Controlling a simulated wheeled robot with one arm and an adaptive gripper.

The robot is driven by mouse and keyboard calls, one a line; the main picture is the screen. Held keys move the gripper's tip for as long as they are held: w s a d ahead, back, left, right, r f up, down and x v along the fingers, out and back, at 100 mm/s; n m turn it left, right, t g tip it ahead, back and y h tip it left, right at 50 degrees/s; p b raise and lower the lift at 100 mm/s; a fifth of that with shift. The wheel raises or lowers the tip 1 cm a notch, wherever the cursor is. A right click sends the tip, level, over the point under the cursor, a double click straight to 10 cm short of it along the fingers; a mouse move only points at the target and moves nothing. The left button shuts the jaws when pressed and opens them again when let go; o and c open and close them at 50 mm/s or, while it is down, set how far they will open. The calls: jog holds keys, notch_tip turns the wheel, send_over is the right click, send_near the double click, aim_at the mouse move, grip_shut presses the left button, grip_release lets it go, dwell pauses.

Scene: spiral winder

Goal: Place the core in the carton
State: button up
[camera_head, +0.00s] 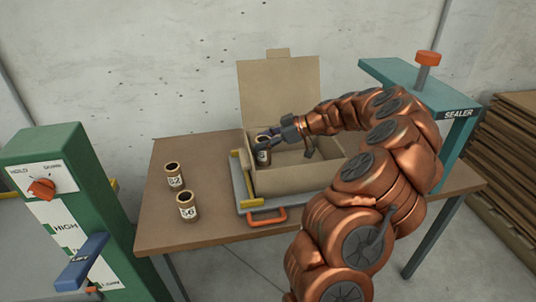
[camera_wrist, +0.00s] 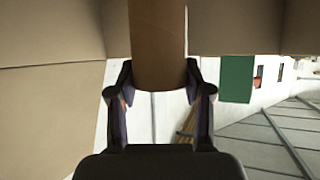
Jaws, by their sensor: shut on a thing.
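A brown cardboard core (camera_head: 263,156) with a white label is at the left inside part of the open carton (camera_head: 300,181). My gripper (camera_head: 272,141) is shut on this core, reaching in from the right. In the wrist view the core (camera_wrist: 157,45) stands between the two fingers of my gripper (camera_wrist: 158,92), with carton walls (camera_wrist: 50,90) around it. Whether the core's bottom touches the carton floor is hidden. The carton's lid (camera_head: 280,88) stands up at the back. Two more cores, labelled 52 (camera_head: 174,177) and 56 (camera_head: 187,207), stand upright on the table, left of the carton.
The carton sits on a grey tray with an orange handle (camera_head: 267,217) and yellow side bars (camera_head: 243,172). The brown table (camera_head: 215,150) has free room left of it. A green control box (camera_head: 75,200) stands at left, a teal sealer (camera_head: 420,85) at right.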

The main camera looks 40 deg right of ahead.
aim_at(264, 152)
jog(key=shift+d+f+p, duration=0.1)
jog(key=shift+f+p, duration=0.25)
jog(key=shift+f, duration=2.1)
jog(key=shift+f, duration=0.15)
jog(key=o, duration=1.2)
jog(key=shift+c, duration=0.2)
jog(key=shift+r, duration=0.2)
jog(key=b+v, duration=0.1)
jog(key=v, duration=0.6)
jog(key=shift+s, duration=0.2)
jog(key=shift+d+r, duration=0.1)
jog(key=shift+d, duration=0.05)
